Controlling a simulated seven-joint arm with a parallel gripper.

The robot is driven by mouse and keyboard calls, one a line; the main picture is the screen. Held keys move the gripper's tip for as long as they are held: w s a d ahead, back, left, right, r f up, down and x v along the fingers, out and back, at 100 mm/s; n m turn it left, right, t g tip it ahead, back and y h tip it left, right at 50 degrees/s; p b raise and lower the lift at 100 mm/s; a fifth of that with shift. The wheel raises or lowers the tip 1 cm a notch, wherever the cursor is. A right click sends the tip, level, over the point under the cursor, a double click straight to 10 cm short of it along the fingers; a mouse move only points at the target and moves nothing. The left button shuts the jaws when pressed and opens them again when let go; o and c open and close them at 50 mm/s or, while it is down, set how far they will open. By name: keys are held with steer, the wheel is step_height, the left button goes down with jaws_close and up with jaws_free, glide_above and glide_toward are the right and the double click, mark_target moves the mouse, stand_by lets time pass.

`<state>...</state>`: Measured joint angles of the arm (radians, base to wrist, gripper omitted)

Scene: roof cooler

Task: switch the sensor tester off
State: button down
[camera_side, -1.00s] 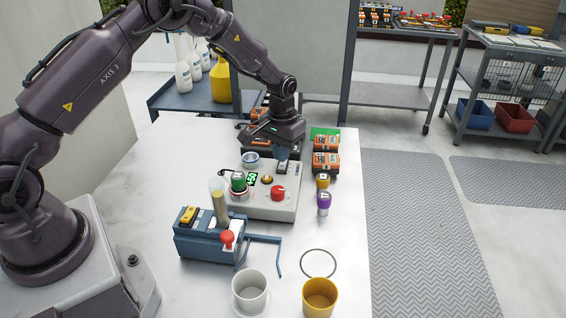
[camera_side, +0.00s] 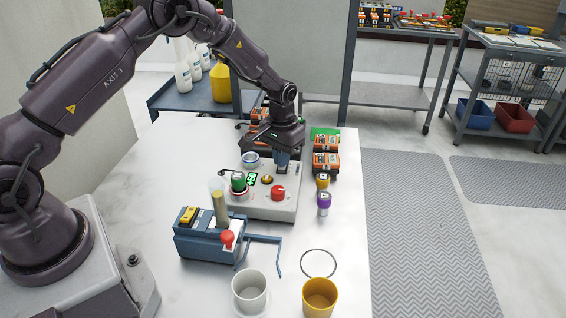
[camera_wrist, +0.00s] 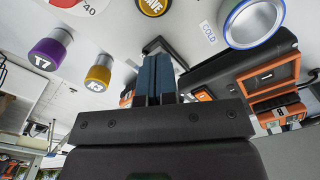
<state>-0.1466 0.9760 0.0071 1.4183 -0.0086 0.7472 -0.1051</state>
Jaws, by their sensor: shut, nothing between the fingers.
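The sensor tester (camera_side: 266,210) is a pale grey box in the middle of the white table. My gripper (camera_side: 283,168) is shut and empty, pointing down over the far right part of the tester's top. In the wrist view its blue fingers (camera_wrist: 157,78) are together at a dark-framed switch (camera_wrist: 157,46) on the pale panel. The fingers hide most of the switch, so its position and whether they touch it cannot be told.
A metal cup (camera_side: 251,159) stands left of my gripper. Orange-and-black blocks (camera_side: 325,162) and purple (camera_side: 323,204) and yellow (camera_side: 322,181) capped pieces are to the right. A blue fixture (camera_side: 205,245) with a red ball knob (camera_side: 227,238) and two cups are in front.

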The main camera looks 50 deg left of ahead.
steer(key=shift+f, duration=0.4)
steer(key=shift+r, duration=3.55)
